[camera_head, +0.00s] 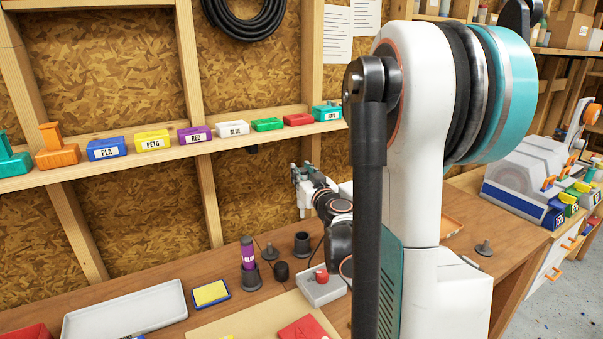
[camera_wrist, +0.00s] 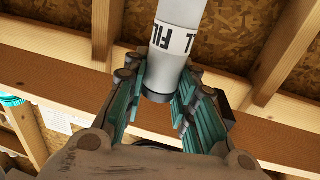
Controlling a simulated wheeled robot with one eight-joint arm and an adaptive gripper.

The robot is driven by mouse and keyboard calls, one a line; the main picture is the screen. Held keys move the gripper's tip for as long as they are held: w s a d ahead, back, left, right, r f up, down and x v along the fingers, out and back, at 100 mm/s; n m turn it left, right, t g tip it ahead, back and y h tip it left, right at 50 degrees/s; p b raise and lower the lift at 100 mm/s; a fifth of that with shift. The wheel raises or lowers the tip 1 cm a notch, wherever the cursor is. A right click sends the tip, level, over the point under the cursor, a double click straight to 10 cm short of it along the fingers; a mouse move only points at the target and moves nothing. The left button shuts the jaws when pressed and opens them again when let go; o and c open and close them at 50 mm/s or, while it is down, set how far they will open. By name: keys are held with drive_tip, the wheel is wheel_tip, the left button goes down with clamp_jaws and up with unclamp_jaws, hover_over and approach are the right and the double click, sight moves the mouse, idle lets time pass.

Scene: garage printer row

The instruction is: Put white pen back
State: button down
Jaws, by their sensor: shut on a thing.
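The white pen (camera_wrist: 176,62) is a thick white cylinder with black lettering on a band and a dark end. In the wrist view it stands between the two teal-and-dark fingers of my gripper (camera_wrist: 158,92), which is shut on it. Its upper part runs out of that view. A purple pen (camera_head: 248,254) stands upright in another dark holder (camera_head: 250,280).
The wooden bench (camera_head: 215,264) also bears a white tray (camera_head: 127,310), a yellow-topped pad (camera_head: 211,293), a grey box with a red knob (camera_head: 321,288) and small dark parts (camera_head: 281,271). Coloured labelled boxes (camera_head: 153,141) line the wall shelf. My arm covers much of the right.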

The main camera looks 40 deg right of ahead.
sight(303, 211)
drive_tip(key=shift+f, duration=0.1)
wheel_tip(303, 211, down, 13)
drive_tip(key=b, duration=1.1)
drive_tip(key=shift+r, duration=0.2)
drive_tip(key=c, duration=1.2)
unclamp_jaws()
drive_tip(key=shift+s, duration=0.1)
drive_tip(key=v, duration=1.2)
drive_tip(key=shift+a, duration=0.1)
